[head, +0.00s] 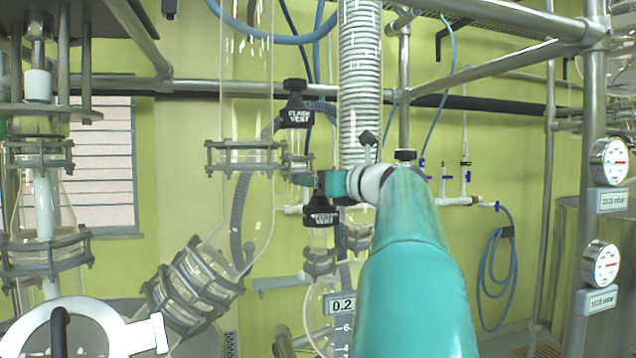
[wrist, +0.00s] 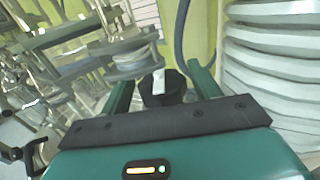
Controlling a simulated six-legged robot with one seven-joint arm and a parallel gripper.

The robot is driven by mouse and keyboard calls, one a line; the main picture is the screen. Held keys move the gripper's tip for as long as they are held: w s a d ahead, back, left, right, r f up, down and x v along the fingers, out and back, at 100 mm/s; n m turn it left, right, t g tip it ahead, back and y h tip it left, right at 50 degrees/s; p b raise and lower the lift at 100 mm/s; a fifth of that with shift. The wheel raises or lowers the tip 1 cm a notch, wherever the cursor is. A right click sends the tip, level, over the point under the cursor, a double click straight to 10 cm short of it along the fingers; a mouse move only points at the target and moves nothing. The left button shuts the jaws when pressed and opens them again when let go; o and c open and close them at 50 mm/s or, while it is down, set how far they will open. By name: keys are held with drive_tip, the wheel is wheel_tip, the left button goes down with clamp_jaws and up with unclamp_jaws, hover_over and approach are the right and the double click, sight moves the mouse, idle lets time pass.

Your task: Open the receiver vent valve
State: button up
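The receiver vent valve (head: 320,216) has a black knob with a white-lettered collar, in the middle of the head view above the graduated receiver glass (head: 340,318). My gripper (head: 308,181) is level with the top of this knob, coming in from the right. In the wrist view its two green fingers (wrist: 160,82) stand apart. A black knob (wrist: 163,90) with a white mark sits between them, with a gap at the left finger. Contact with the right finger cannot be told. The knob's lower part is hidden behind the gripper body in the wrist view.
The similar black flask vent knob (head: 295,105) is just above and left of my gripper. A ribbed white hose (head: 361,80) runs close behind my wrist. Metal rails (head: 480,75), glass columns (head: 246,60) and clamped flanges (head: 245,157) crowd the area.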

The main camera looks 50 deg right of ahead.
drive_tip(key=shift+w+d+f+m+h, duration=0.1)
drive_tip(key=shift+w+f+m+h, duration=0.25)
drive_tip(key=shift+h, duration=0.2)
drive_tip(key=shift+w+d+f+m+h, duration=0.1)
drive_tip(key=shift+w+m+h, duration=0.1)
drive_tip(key=shift+m+h, duration=0.3)
drive_tip(key=shift+s+a+r+m+g+h, duration=0.2)
drive_tip(key=shift+s+m+h, duration=0.15)
drive_tip(key=shift+h, duration=0.25)
drive_tip(key=shift+s+a+r+m+g+h, duration=0.1)
drive_tip(key=shift+s+a+r+m+h, duration=0.15)
drive_tip(key=shift+h, duration=0.3)
drive_tip(key=shift+w+d+f+m+g+h, duration=0.15)
drive_tip(key=shift+d+m+g+h, duration=0.1)
drive_tip(key=shift+m+h, duration=0.25)
drive_tip(key=shift+w+d+f+m+g+h, duration=0.15)
drive_tip(key=shift+m+g+h, duration=0.1)
drive_tip(key=shift+h, duration=0.45)
drive_tip(key=shift+s+a+r+m+g+h, duration=0.15)
drive_tip(key=shift+s+m+g+h, duration=0.15)
drive_tip(key=shift+s+m+h, duration=0.3)
drive_tip(key=shift+w+g+h, duration=0.4)
drive_tip(key=shift+s+m+h, duration=0.25)
drive_tip(key=shift+m+h, duration=0.25)
drive_tip(key=shift+w, duration=0.2)
drive_tip(key=shift+s, duration=0.1)
drive_tip(key=shift+c, duration=0.2)
